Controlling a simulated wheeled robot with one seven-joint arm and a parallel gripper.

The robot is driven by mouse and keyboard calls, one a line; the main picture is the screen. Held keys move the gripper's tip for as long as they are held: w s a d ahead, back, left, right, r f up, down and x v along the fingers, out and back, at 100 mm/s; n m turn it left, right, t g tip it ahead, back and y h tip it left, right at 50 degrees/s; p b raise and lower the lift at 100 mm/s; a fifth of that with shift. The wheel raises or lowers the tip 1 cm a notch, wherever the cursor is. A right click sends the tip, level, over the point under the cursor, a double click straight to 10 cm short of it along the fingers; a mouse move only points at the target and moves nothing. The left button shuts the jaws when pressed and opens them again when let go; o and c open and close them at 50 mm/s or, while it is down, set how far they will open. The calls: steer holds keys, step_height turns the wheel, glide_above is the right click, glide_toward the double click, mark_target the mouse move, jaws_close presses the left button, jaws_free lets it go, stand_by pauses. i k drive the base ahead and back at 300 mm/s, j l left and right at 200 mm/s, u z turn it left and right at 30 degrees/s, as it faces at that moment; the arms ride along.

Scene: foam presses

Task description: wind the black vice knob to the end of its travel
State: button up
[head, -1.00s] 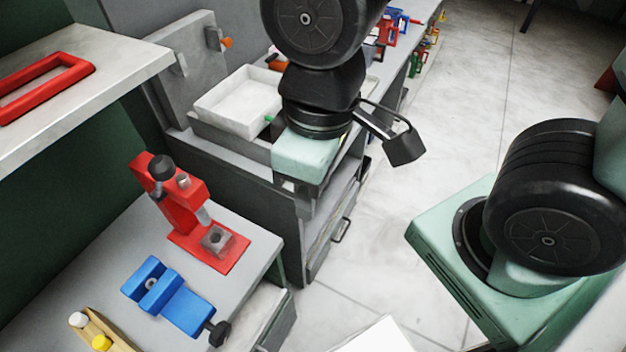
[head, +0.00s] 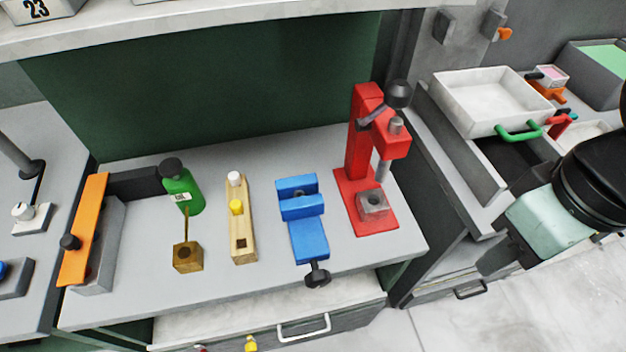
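The blue vice (head: 303,219) lies on the grey bench top, its jaws toward the back. Its black knob (head: 317,275) sticks out at the front end, over the bench's front edge. My gripper (head: 490,266) is at the right of the head view, right of the bench and well apart from the vice. Its fingers are small and partly hidden by the hand, so I cannot tell how far apart they are. I see nothing held in it.
The red press (head: 363,190) stands close right of the vice. A wooden block (head: 242,222), a green bottle (head: 181,187) and an orange-topped fixture (head: 84,235) are to the left. A drawer with a white handle (head: 303,327) is below. A white tray (head: 487,98) sits at right.

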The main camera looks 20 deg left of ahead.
mark_target(316, 279)
steer(key=u, duration=1.2)
